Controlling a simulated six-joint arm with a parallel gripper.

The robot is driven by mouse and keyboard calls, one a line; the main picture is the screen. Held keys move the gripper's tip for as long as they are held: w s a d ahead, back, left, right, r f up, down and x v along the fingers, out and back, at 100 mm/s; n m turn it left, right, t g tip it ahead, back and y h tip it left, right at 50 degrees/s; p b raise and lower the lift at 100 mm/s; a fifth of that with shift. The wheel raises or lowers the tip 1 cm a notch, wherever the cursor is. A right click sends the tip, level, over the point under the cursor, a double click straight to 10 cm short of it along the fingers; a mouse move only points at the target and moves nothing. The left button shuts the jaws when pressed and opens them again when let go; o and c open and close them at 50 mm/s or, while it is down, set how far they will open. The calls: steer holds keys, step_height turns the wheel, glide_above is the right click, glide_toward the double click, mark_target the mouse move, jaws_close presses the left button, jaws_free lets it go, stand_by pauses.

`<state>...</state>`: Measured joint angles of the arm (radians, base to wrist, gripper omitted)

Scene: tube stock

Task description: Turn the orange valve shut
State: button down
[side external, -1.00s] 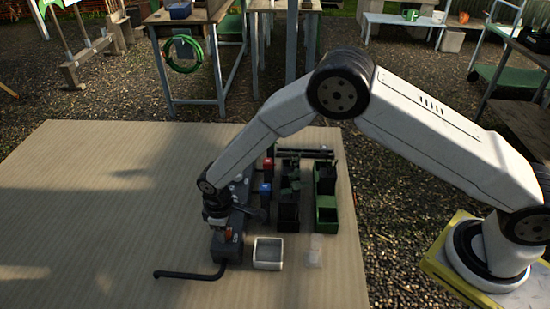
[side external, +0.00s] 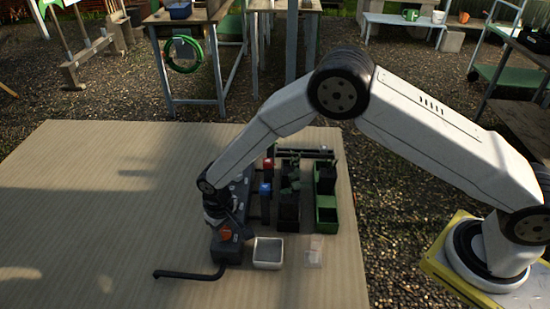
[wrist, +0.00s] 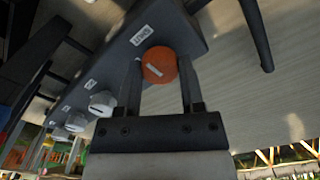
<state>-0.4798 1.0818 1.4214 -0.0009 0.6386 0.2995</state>
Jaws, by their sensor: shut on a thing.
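The orange valve (wrist: 159,65) is a round knob with a pale line across its face, on the end of a dark manifold block (wrist: 180,22). In the side view the orange valve (side external: 225,233) shows just below my gripper (side external: 222,222). In the wrist view my gripper (wrist: 160,85) has one finger on each side of the knob and is shut on it. A label beside the knob appears to read "SHUT".
A black pipe (side external: 190,275) runs left from the block's near end. A white tray (side external: 267,265) and a small clear packet (side external: 314,252) lie to the right. Green and black bins (side external: 326,216) stand behind them. The table's left side (side external: 90,220) is clear.

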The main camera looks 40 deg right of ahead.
mark_target(224, 231)
steer(key=shift+c, duration=1.1)
jaws_free()
steer(key=shift+r, duration=0.1)
steer(key=shift+r, duration=3.85)
